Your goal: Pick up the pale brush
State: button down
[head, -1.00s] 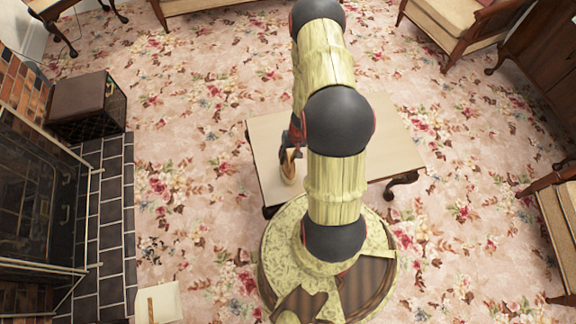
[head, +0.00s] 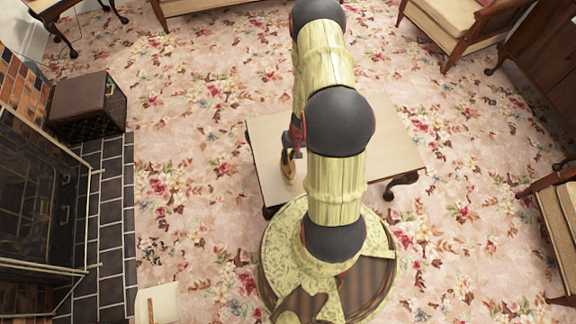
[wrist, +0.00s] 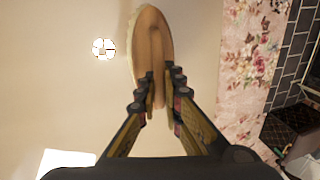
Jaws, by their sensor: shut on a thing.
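The pale brush (wrist: 152,45) has a light wooden back with a whitish edge on its left side. In the wrist view its near end lies between the fingertips of my gripper (wrist: 160,80), which is shut on it. In the head view the brush (head: 289,171) shows at the left of my arm, above or on the cream table; I cannot tell whether it touches the top. My gripper (head: 291,152) is partly hidden by my arm there.
The cream low table (head: 390,140) looks mostly bare. A small round white patterned thing (wrist: 104,48) lies on it. A brown-topped box (head: 83,95) stands by the fireplace (head: 35,190) at the left. Chairs stand at the back and right; flowered carpet lies between.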

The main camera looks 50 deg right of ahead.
jog(key=shift+r, duration=0.15)
jog(key=shift+r, duration=0.25)
notch_tip(320, 180, up, 3)
jog(key=shift+s+p, duration=0.15)
jog(key=shift+p, duration=0.7)
jog(key=s+a+r+p, duration=0.1)
jog(key=s+a+r, duration=0.5)
jog(key=s+r, duration=0.3)
jog(key=shift+s, duration=1.65)
jog(key=shift+a+r, duration=0.1)
